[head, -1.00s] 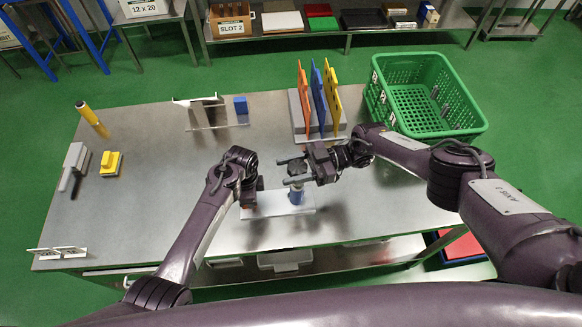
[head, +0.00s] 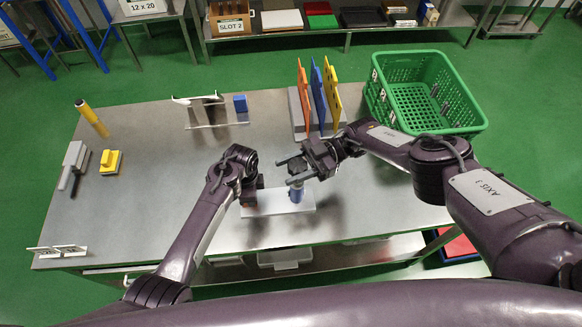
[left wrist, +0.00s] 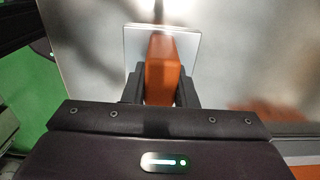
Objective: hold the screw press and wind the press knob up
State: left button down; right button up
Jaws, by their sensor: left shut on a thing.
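The screw press stands near the front middle of the table, with a white base plate (head: 262,205) and a blue upright cylinder (head: 296,195). Its dark press knob (head: 297,166) is above the cylinder, partly hidden by my right gripper. My right gripper (head: 285,171) is at the knob's height, its two fingers spread apart to either side of the knob. My left gripper (head: 247,203) is at the plate's left end. In the left wrist view, my left gripper (left wrist: 160,88) is shut on the press's orange-brown block (left wrist: 161,68), above the pale plate (left wrist: 133,50).
Orange, blue and yellow upright panels (head: 318,98) stand in a grey holder behind the press. A green crate (head: 425,95) is at the back right. A yellow block (head: 110,162) and a grey piece (head: 75,158) lie at left. The table between is clear.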

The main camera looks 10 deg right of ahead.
aim_at(292, 167)
jog(key=o, duration=0.4)
jog(key=shift+d, duration=0.1)
notch_tip(292, 167, up, 10)
jog(key=shift+f, duration=0.1)
dwell(0.4)
